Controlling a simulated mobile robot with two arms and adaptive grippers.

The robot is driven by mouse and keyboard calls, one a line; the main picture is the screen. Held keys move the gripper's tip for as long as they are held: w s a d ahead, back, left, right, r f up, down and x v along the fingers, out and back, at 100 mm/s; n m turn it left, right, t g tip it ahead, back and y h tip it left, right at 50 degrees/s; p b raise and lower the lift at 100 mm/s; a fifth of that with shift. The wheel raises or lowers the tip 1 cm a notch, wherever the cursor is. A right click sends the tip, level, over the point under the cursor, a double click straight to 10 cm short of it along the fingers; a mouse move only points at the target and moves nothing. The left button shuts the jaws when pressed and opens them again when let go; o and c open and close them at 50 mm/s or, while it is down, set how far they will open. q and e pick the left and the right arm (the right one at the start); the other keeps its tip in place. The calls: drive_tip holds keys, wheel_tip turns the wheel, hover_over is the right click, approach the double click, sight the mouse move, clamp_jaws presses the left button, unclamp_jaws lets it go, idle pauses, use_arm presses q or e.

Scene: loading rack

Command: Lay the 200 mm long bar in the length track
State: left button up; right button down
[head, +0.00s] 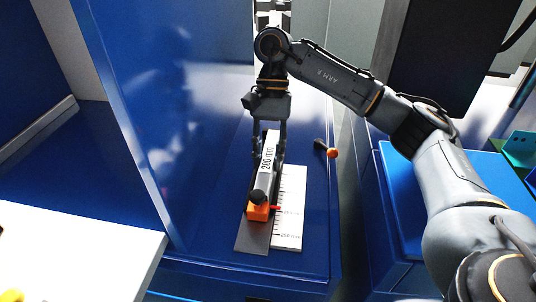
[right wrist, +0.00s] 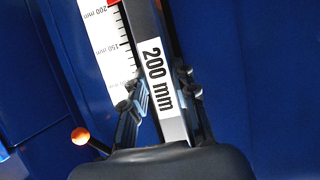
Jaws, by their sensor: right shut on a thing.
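The grey bar (head: 262,183) has a white "200 mm" label, which reads clearly in the right wrist view (right wrist: 157,78). My right gripper (head: 269,155) is shut on the bar, with one finger on each side, near its far part. The bar lies lengthwise over the dark length track (head: 252,237), beside the white scale (head: 289,215). Its near end is at the orange stop block (head: 258,213) with a black knob. I cannot tell whether the bar touches the track bed. The gripper hides its far end. My left gripper is not in view.
A lever with an orange ball (head: 332,153) stands right of the track; it also shows in the right wrist view (right wrist: 80,136). A tall blue panel (head: 150,110) rises to the left. A white table (head: 80,250) is at the lower left.

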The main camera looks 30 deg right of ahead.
drive_tip(key=shift+f, duration=0.15)
drive_tip(key=c, duration=1)
unclamp_jaws()
drive_tip(key=v, duration=1.2)
drive_tip(key=shift+a, duration=0.1)
